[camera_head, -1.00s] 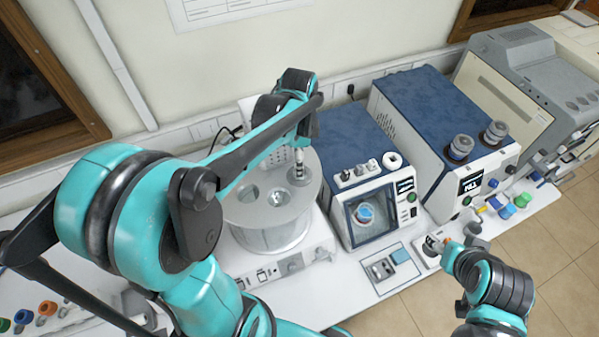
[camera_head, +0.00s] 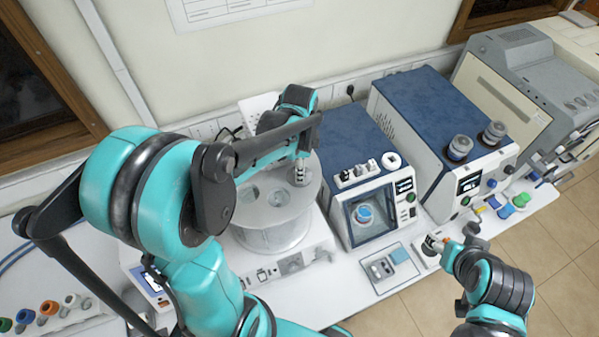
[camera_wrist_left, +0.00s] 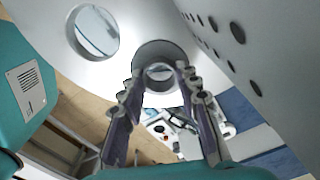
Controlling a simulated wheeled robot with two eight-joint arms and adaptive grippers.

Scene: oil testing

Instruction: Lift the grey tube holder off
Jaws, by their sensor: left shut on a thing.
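The grey tube holder (camera_wrist_left: 158,52) shows in the left wrist view as a short grey ring between my fingertips, at an opening of a pale round disc (camera_wrist_left: 55,40). My left gripper (camera_wrist_left: 157,78) is shut on it. In the head view my left gripper (camera_head: 301,176) points down at the back right of the round grey top (camera_head: 268,219) of a cylindrical bath; the holder is mostly hidden there. I cannot tell whether it is clear of its opening. My right gripper (camera_head: 455,252) is at the front right near a small device; its jaws are too small to read.
Right of the bath stands a blue-topped instrument (camera_head: 345,135) with a window, then a larger blue-topped one (camera_head: 430,105) with two dark knobs. A small tray (camera_head: 392,268) lies in front. Coloured caps (camera_head: 49,307) are at the lower left. A perforated panel is close in the wrist view.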

